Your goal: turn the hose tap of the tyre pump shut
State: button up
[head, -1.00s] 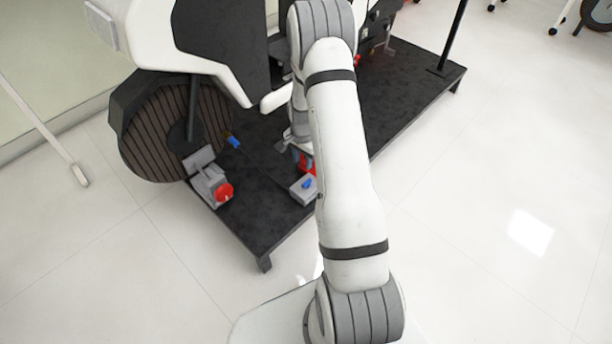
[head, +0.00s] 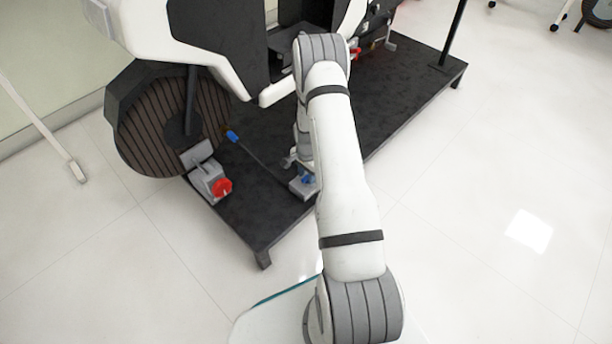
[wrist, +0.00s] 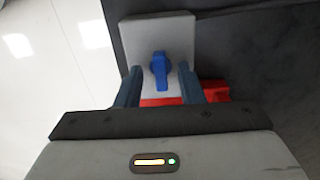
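The hose tap has a blue handle (wrist: 160,70) on a light grey block (wrist: 130,32). In the wrist view its lever points down the picture, toward my gripper's body. My gripper (wrist: 160,72) is open, with one finger on each side of the handle and a visible gap on both sides. A red part (wrist: 215,91), perhaps of the tyre pump, shows behind the right finger. In the head view the grey block (head: 299,189) is partly covered by my arm, and the handle is hard to make out among the fingers (head: 306,177).
The block stands near the front edge of a black platform (head: 260,215). To its left is a grey unit with a red knob (head: 222,187) beside a dark wheel (head: 150,120). A blue-ended hose (head: 233,137) lies on the platform.

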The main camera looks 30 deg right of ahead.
grip_shut()
jog(key=shift+a, duration=0.2)
jog(key=shift+d, duration=0.15)
